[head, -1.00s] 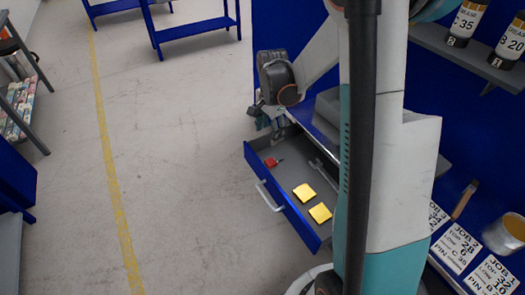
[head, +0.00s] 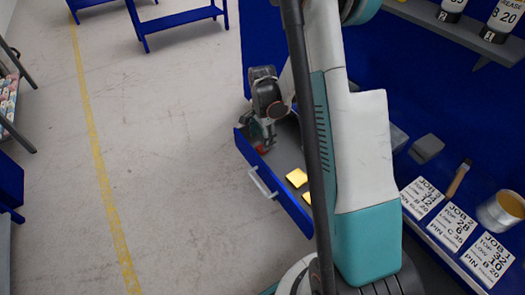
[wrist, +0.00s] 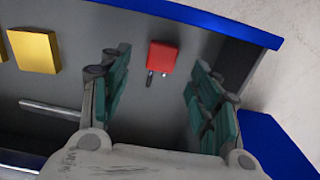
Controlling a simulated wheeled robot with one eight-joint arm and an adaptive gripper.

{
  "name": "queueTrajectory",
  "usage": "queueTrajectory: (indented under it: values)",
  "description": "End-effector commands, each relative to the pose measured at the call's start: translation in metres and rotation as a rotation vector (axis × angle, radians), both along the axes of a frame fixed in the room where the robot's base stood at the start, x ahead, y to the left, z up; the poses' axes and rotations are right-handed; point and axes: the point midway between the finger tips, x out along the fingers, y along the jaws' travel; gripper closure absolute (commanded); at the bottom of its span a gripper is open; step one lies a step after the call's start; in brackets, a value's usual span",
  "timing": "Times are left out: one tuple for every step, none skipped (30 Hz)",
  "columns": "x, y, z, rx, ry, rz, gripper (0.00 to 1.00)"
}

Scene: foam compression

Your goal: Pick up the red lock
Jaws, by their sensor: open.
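The red lock (wrist: 162,57) lies on the grey floor of the open blue drawer (head: 275,194), with its metal shackle toward my gripper in the wrist view. In the head view the lock (head: 262,149) is mostly hidden behind my gripper (head: 266,138). My gripper is open and empty. In the wrist view its green-padded fingers (wrist: 160,97) stand apart to the left and right, with the lock between and a little beyond them. I cannot tell the exact height of the fingertips above the drawer floor.
Yellow blocks (head: 297,178) lie in the same drawer; one also shows in the wrist view (wrist: 34,51). A metal wrench handle (wrist: 50,109) lies near them. The drawer's blue front wall (wrist: 200,16) and side wall stand close around the lock.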

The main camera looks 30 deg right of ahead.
Motion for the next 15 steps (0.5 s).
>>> queueTrajectory:
  values:
    - [0.0, 0.0, -0.005, 0.0, 0.0, 0.0, 0.43]
    - [0.001, 0.0, -0.008, 0.0, 0.0, 0.0, 0.43]
    - [0.001, -0.001, -0.013, 0.0, 0.0, 0.0, 0.43]
    - [0.002, -0.001, -0.018, 0.0, 0.0, 0.0, 0.43]
    - [0.002, -0.001, -0.022, 0.0, 0.0, 0.0, 0.43]
    - [0.003, -0.001, -0.029, 0.0, 0.0, 0.0, 0.43]
    - [0.003, -0.002, -0.033, 0.0, 0.0, 0.0, 0.43]
    - [0.003, -0.002, -0.038, 0.0, 0.0, 0.0, 0.43]
    - [0.003, -0.001, -0.043, 0.0, 0.0, 0.0, 0.43]
    - [0.003, -0.001, -0.046, 0.0, 0.0, 0.0, 0.43]
    - [0.003, -0.002, -0.048, 0.0, 0.0, 0.0, 0.43]
    - [0.003, -0.002, -0.05, 0.0, 0.0, 0.0, 0.43]
    - [0.003, -0.002, -0.05, 0.0, 0.0, 0.0, 0.43]
    - [0.003, -0.001, -0.05, 0.0, 0.0, 0.0, 0.43]
    - [0.003, -0.001, -0.05, 0.0, 0.0, 0.0, 0.43]
